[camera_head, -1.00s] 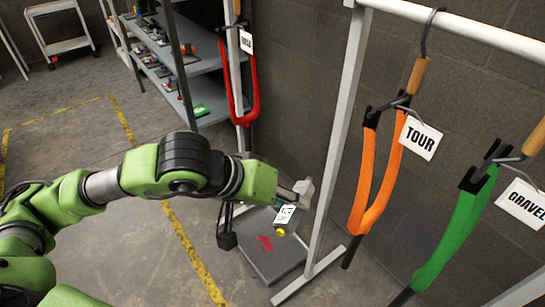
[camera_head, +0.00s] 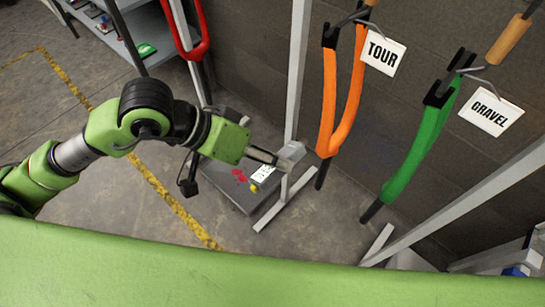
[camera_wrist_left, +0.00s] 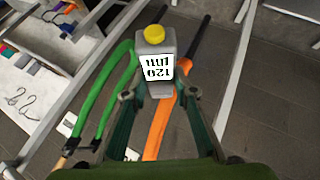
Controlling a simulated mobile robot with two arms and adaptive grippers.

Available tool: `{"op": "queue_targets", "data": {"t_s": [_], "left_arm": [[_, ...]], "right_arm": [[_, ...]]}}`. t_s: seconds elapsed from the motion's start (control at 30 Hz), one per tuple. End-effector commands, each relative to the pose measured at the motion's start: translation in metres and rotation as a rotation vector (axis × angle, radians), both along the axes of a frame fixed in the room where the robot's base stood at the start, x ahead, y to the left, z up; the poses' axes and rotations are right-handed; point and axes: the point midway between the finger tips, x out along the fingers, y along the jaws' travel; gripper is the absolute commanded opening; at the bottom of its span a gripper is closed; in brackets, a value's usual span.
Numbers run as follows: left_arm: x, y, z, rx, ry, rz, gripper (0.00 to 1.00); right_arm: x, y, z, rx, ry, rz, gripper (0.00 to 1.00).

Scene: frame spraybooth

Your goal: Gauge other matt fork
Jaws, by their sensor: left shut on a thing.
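My left gripper (camera_head: 277,160) is shut on a small grey gauge (camera_wrist_left: 157,49) with a yellow knob and a white label reading 120 µm. The gauge also shows in the head view (camera_head: 263,174), knob downward. An orange fork (camera_head: 344,118) hangs beside a TOUR tag (camera_head: 384,53), to the right of the gauge and apart from it in the head view. A green fork (camera_head: 421,149) hangs beside a GRAVEL tag (camera_head: 491,112) further right. A red fork (camera_head: 183,40) hangs at the upper left. I cannot tell which are matt. My right gripper is out of view.
A white rack post (camera_head: 297,75) stands between the red and orange forks, with feet on the floor. A grey plate with red marks (camera_head: 231,190) lies below the gauge. Grey shelves (camera_head: 117,40) stand at upper left. A block wall is behind.

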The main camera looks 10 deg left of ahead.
Motion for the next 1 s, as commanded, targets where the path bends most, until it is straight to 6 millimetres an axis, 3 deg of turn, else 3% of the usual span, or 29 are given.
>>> {"op": "queue_targets", "data": {"t_s": [0.1, 0.6, 1.0], "left_arm": [[0.001, -0.001, -0.003, -0.003, -0.005, 0.0, 0.01], [0.037, -0.027, -0.001, -0.004, -0.003, 0.0, 0.01], [0.042, -0.031, 0.001, -0.002, -0.002, 0.001, 0.01]], "right_arm": [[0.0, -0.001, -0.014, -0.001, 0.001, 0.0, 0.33], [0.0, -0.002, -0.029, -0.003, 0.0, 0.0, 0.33], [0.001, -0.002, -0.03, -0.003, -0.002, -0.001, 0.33]]}}
